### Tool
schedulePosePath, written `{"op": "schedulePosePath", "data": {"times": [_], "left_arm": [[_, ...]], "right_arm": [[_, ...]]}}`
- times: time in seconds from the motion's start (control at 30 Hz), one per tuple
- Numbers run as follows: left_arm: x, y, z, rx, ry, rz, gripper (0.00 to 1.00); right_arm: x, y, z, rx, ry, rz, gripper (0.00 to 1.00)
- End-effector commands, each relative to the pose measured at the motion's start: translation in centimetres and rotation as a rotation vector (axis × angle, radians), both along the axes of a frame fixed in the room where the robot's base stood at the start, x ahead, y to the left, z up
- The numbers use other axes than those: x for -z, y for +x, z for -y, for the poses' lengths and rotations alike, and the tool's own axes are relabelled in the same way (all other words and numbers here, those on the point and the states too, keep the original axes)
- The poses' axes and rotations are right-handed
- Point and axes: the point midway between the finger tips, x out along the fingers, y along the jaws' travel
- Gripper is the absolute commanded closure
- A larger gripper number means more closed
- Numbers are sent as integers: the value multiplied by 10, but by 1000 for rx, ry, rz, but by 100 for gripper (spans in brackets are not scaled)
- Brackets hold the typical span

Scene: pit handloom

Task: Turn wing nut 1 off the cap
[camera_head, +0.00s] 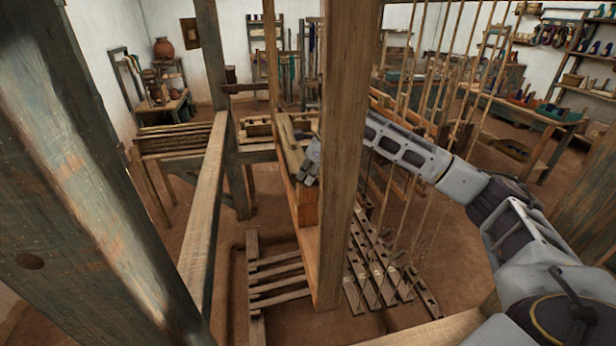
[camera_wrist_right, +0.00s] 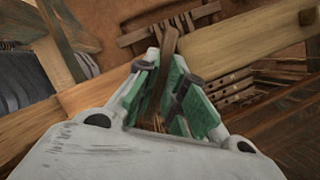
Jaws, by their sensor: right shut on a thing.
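My right gripper (camera_head: 308,168) comes in from the right and is partly hidden behind an upright wooden post in the head view. In the right wrist view its green-padded fingers (camera_wrist_right: 168,88) are closed on a narrow brown piece (camera_wrist_right: 170,42), which I take to be wing nut 1. The piece stands up between the fingertips; its lower end is hidden. The gripper is at a wooden beam (camera_head: 289,150) that may be the cap; I cannot tell for certain. My left gripper is not in view.
The upright post (camera_head: 345,130) stands close in front of my right gripper. Hanging cords (camera_head: 440,85) are beside my right forearm. Slatted treadles (camera_head: 375,270) lie below in the pit. A large weathered post (camera_head: 75,170) fills the left. Work tables and shelves stand farther back.

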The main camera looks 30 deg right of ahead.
Motion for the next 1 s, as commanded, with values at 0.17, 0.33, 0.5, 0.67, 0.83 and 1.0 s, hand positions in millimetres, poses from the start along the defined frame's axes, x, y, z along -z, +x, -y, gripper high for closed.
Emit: {"op": "schedulePosePath", "data": {"times": [0.17, 0.33, 0.5, 0.67, 0.83, 1.0], "left_arm": [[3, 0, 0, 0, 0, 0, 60], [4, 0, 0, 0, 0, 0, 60], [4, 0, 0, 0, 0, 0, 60], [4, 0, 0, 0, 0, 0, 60], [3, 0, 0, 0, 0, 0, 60], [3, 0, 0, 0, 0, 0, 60]], "right_arm": [[-1, 1, 1, -111, 0, 1, 100], [-1, 2, 1, -222, 1, 3, 100], [-2, 2, 1, -331, 1, 3, 100], [-2, 3, 1, -434, 1, 3, 100], [-2, 3, 2, -532, 1, 4, 100], [-2, 3, 2, -603, 0, 3, 100]]}}
